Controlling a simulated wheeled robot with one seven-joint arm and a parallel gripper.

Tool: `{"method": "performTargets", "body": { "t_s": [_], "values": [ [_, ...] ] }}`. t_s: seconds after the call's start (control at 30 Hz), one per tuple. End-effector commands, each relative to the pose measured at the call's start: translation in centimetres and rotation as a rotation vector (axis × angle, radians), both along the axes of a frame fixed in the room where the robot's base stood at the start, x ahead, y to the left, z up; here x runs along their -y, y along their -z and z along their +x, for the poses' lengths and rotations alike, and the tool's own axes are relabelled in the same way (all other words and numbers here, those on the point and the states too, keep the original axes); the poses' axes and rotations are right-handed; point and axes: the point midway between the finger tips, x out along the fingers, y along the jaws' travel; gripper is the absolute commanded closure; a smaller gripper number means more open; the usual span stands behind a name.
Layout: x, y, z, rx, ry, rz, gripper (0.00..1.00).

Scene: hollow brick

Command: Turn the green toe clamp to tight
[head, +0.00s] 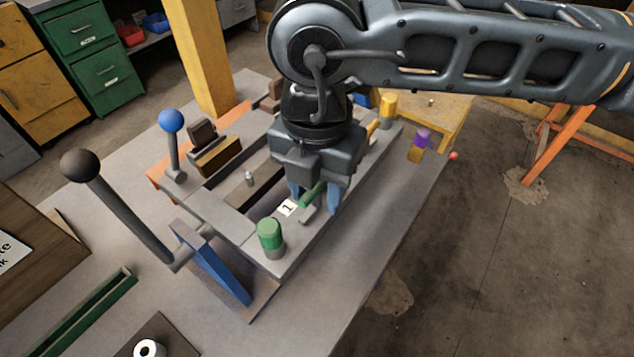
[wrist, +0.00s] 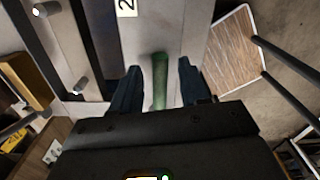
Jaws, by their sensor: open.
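In the wrist view the green handle (wrist: 159,82) stands between the two open fingertips (wrist: 159,66), with a visible gap on both sides. Its lower end is hidden by my gripper's body. A green-capped post (head: 270,235) stands at the fixture's near corner. I cannot tell how tight the clamp is.
A long lever with a dark ball (head: 80,166) and a blue-ball lever (head: 171,121) rise at the left. A yellow post (head: 388,104) and a purple-topped piece (head: 421,139) stand to the right. The bench top right of the fixture (head: 370,240) is clear.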

Motion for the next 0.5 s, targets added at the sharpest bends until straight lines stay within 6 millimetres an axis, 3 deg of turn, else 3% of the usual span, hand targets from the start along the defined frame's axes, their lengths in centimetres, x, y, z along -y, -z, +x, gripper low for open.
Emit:
{"method": "performTargets", "body": {
  "t_s": [0.33, 0.5],
  "values": [
    [0.0, 0.48, -0.01, 0.0, 0.0, 0.001, 0.56],
    [-0.01, 0.46, 0.0, 0.0, 0.0, 0.001, 0.73]
  ]
}}
